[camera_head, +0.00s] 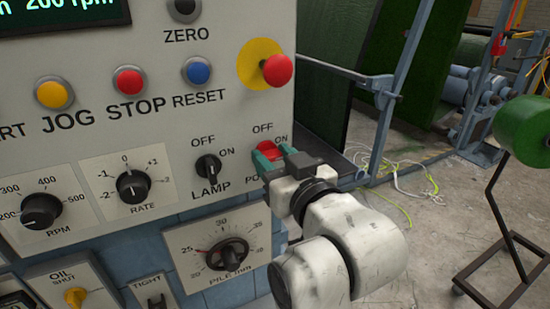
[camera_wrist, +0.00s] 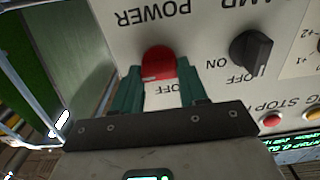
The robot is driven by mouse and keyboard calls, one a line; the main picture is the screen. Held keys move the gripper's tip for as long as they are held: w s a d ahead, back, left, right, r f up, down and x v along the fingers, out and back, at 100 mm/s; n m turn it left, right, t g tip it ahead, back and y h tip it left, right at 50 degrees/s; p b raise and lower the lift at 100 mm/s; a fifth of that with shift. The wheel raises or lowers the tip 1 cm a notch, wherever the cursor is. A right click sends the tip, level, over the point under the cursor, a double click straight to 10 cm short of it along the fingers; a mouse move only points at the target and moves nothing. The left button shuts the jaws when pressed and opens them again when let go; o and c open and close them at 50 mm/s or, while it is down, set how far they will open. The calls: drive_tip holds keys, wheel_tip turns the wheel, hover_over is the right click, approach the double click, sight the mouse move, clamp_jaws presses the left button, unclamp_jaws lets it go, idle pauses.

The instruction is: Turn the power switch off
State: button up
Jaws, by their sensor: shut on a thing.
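The red power switch knob (camera_head: 267,149) is on the light grey control panel, below an OFF label and left of an ON label. In the wrist view the knob (camera_wrist: 159,62) sits between my two teal fingers, near the upside-down POWER label. My gripper (camera_head: 266,160) comes from the lower right and is shut on the knob. It also shows in the wrist view (camera_wrist: 158,82). A small pale mark is on the knob's edge near the OFF label in the wrist view. The fingers partly hide the knob, so I cannot tell exactly which way it points.
The black lamp switch (camera_head: 208,167) is close on the left, and the pile knob (camera_head: 228,254) is below. A red mushroom button (camera_head: 277,70) on a yellow disc is above. A blue rail frame (camera_head: 388,100) stands to the right, with loose cables on the floor.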

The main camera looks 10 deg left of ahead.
drive_tip(key=shift+n, duration=0.4)
drive_tip(key=n, duration=0.3)
drive_tip(key=shift+n, duration=0.4)
drive_tip(key=n, duration=0.4)
drive_tip(key=shift+s+a+f, duration=0.1)
drive_tip(key=n+b, duration=0.1)
drive_tip(key=n, duration=0.4)
drive_tip(key=shift+a+f+b, duration=0.1)
drive_tip(key=shift+b, duration=0.2)
drive_tip(key=n+b, duration=0.1)
drive_tip(key=n, duration=0.3)
drive_tip(key=shift+n, duration=0.3)
drive_tip(key=shift+f, duration=0.1)
drive_tip(key=o, duration=1.1)
drive_tip(key=shift+c, duration=0.2)
